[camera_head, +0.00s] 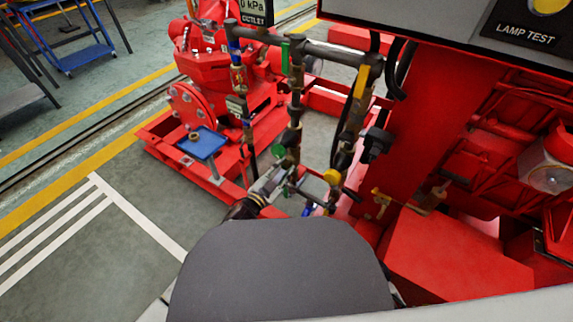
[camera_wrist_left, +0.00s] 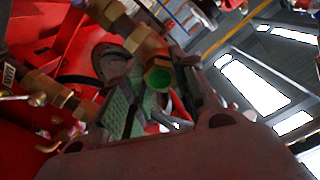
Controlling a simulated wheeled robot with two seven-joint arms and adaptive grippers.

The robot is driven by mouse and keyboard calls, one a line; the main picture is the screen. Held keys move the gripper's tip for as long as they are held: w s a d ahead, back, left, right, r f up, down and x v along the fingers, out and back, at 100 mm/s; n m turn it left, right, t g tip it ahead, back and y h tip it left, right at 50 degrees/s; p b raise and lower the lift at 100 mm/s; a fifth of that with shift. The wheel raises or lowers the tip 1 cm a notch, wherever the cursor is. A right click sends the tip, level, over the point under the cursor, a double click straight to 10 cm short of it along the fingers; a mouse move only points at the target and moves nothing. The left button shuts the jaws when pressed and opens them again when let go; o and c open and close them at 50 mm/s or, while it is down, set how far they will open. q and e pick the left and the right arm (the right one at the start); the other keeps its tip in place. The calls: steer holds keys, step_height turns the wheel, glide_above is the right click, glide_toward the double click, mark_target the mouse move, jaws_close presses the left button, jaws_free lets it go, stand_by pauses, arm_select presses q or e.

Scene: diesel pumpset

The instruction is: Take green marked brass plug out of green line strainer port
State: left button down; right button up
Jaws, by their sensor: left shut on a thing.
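My left gripper (camera_head: 277,178) reaches in among the pipes below the green-tagged line (camera_head: 285,55). In the left wrist view its fingers (camera_wrist_left: 160,103) stand on both sides of a brass hex plug (camera_wrist_left: 159,76) with a green face, and they are shut on it. Brass fittings of the strainer line (camera_wrist_left: 118,22) run up and left from the plug. I cannot tell how far the plug sits in its port, since the fingers and fittings cover that joint. The plug is too small to make out in the head view. My right gripper is not in view.
A yellow round part (camera_head: 331,176) and a yellow-tagged pipe (camera_head: 360,82) stand close on the right. A black knob (camera_head: 376,143) juts out beyond them. A small blue tray (camera_head: 202,143) is at the left on the red base frame. The floor at lower left is clear.

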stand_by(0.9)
arm_select(q)
steer(key=n, duration=0.5)
steer(key=shift+n, duration=0.3)
steer(key=n, duration=1.2)
steer(key=shift+n, duration=3.2)
steer(key=c, duration=1.3)
jaws_free()
steer(key=shift+o, duration=0.2)
steer(key=shift+m, duration=3.1)
